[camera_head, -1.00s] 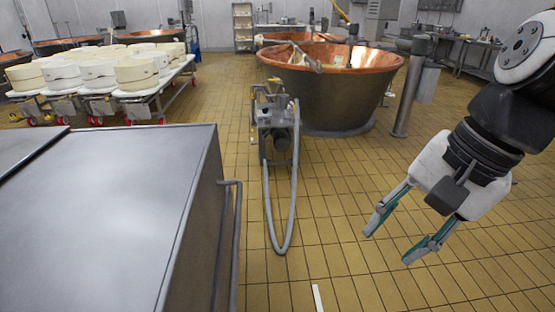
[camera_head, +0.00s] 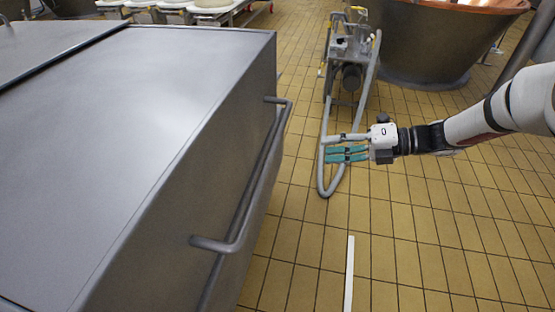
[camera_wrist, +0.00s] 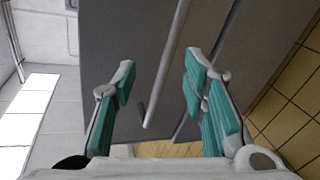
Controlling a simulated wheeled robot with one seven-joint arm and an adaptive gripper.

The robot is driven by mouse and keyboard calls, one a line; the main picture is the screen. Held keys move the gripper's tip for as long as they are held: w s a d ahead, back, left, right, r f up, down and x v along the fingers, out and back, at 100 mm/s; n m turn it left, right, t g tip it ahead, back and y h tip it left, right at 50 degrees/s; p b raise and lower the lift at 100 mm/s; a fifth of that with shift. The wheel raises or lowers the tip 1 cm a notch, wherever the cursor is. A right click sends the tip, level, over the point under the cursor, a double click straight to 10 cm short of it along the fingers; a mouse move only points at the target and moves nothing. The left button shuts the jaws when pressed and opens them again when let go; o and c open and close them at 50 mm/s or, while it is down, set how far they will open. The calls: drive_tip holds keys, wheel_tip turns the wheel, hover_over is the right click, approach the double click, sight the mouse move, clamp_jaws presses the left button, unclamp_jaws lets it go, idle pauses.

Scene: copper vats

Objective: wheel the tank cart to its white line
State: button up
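The tank cart (camera_head: 130,120) is a large grey steel box filling the left of the head view. A tubular handle (camera_head: 262,185) runs along its right side. A white line (camera_head: 349,275) lies on the tiles to the right of the cart. My gripper (camera_head: 330,153) points left toward the cart, apart from the handle. In the wrist view my gripper (camera_wrist: 158,85) is open, with teal pads either side. The handle bar (camera_wrist: 168,65) shows between the fingers, ahead of them, against the grey cart side (camera_wrist: 130,35). Nothing is held.
A copper vat (camera_head: 430,45) is at the back right. Tables with white moulds (camera_head: 205,12) are at the back. Tiled floor at the right front is clear.

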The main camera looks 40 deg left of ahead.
sight(271, 155)
drive_tip(key=s+a+f+m+b, duration=0.1)
drive_tip(key=s+a+f, duration=0.1)
drive_tip(key=a, duration=0.3)
drive_tip(key=s+a+f+m+b, duration=0.1)
drive_tip(key=s+a+f, duration=0.1)
drive_tip(key=a, duration=0.3)
drive_tip(key=s+a+f+m+y+b, duration=0.1)
drive_tip(key=s+a+f, duration=0.1)
drive_tip(key=a+f, duration=0.2)
drive_tip(key=shift+s+a, duration=0.1)
drive_tip(key=shift+a, duration=0.55)
clamp_jaws()
